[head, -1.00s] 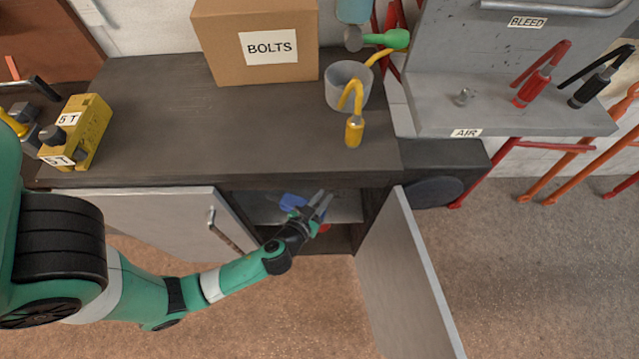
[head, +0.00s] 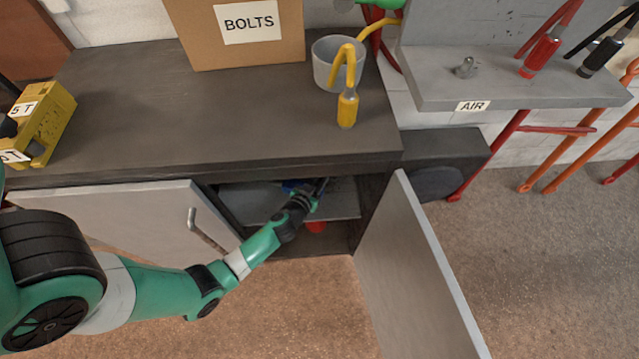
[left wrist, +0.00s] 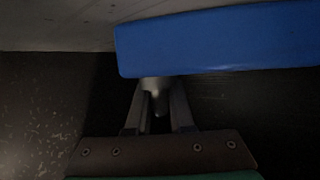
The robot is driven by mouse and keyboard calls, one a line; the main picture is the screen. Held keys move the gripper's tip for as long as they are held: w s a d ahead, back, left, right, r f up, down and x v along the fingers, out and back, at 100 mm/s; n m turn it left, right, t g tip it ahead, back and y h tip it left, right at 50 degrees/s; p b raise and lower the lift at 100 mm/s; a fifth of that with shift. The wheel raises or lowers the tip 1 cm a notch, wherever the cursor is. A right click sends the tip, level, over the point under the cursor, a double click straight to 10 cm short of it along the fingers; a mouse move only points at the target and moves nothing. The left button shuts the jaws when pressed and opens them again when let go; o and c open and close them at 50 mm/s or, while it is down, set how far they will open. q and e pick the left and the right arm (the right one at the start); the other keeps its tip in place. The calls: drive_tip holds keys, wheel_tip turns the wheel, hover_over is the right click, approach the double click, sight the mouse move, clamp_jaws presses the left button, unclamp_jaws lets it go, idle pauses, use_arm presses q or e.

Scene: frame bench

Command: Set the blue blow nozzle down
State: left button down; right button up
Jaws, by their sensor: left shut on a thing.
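The blue blow nozzle shows as a small blue patch (head: 291,185) inside the open cabinet, mostly hidden by my gripper and the counter edge. In the left wrist view its blue body (left wrist: 215,40) lies across the upper right. My left gripper (head: 318,190) reaches into the cabinet, just above the grey shelf (head: 248,204). In the left wrist view the fingers (left wrist: 158,98) are closed on a narrow grey part at the nozzle's near side. I cannot tell whether the nozzle touches the shelf. My right gripper is not in view.
A red thing (head: 316,227) is below the shelf. The counter (head: 200,120) above carries a BOLTS box (head: 240,35), a grey cup (head: 325,75) and a yellow tool (head: 347,108).

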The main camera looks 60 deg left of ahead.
use_arm(q)
drive_tip(key=c, duration=0.8)
unclamp_jaws()
drive_tip(key=shift+s+d+r, duration=0.15)
drive_tip(key=shift+r, duration=0.05)
drive_tip(key=p+v, duration=0.2)
drive_tip(key=v, duration=0.8)
drive_tip(key=shift+s+d, duration=0.2)
drive_tip(key=shift+d, duration=0.05)
drive_tip(key=shift+s+d+r, duration=0.2)
drive_tip(key=shift+s, duration=0.2)
